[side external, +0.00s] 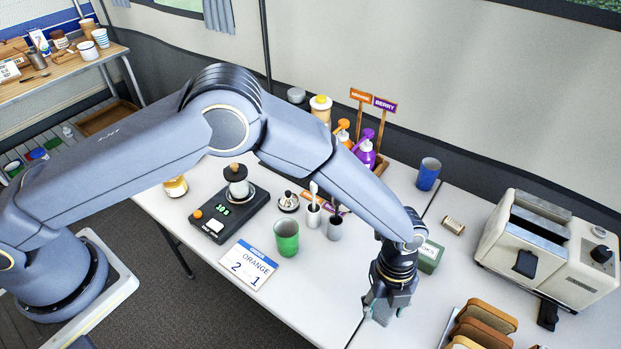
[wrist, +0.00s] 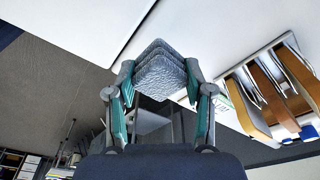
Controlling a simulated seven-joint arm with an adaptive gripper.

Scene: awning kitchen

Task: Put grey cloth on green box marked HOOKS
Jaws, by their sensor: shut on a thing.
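The grey cloth (wrist: 160,76) is a folded, layered pad held between the fingertips of my gripper (wrist: 160,70) in the wrist view. In the side external view my gripper (side external: 385,308) points down near the table's front edge, and I cannot clearly tell the cloth from the fingers there. The green box (side external: 430,258) stands on the table just right of and behind my gripper. Its pale label shows only the end of its word; my wrist hides the rest.
A toaster (side external: 549,250) stands at the right, with a rack of bread slices (side external: 484,325) in front. A small tan roll (side external: 453,226) and a blue cup (side external: 428,174) stand behind the box.

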